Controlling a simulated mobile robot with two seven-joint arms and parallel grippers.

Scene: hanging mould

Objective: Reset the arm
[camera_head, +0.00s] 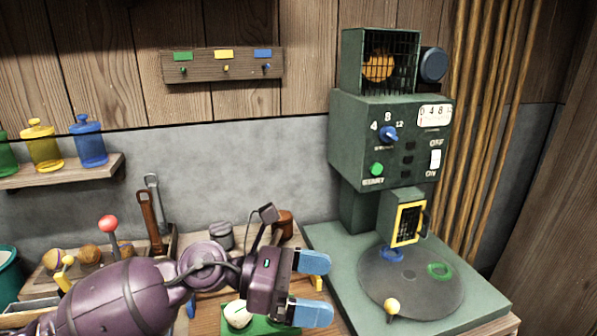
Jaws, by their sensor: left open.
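My left arm is purple and comes in from the lower left, low over the workbench (208,310). My left gripper (313,287) points right, with its two blue fingertips spread wide apart and nothing between them. It is left of the green machine's base. A round pale object (238,315) on a green block or mat (270,326) shows just below the gripper, partly hidden by it. My right gripper does not show.
The green machine (352,140) stands at the right, with a round grey plate (420,292) carrying a blue ring (392,254) and a green ring (440,271). A yellow-knobbed lever (392,306) stands in front. Jars fill a left shelf (60,174). A red-knobbed lever (108,224) rises behind my arm.

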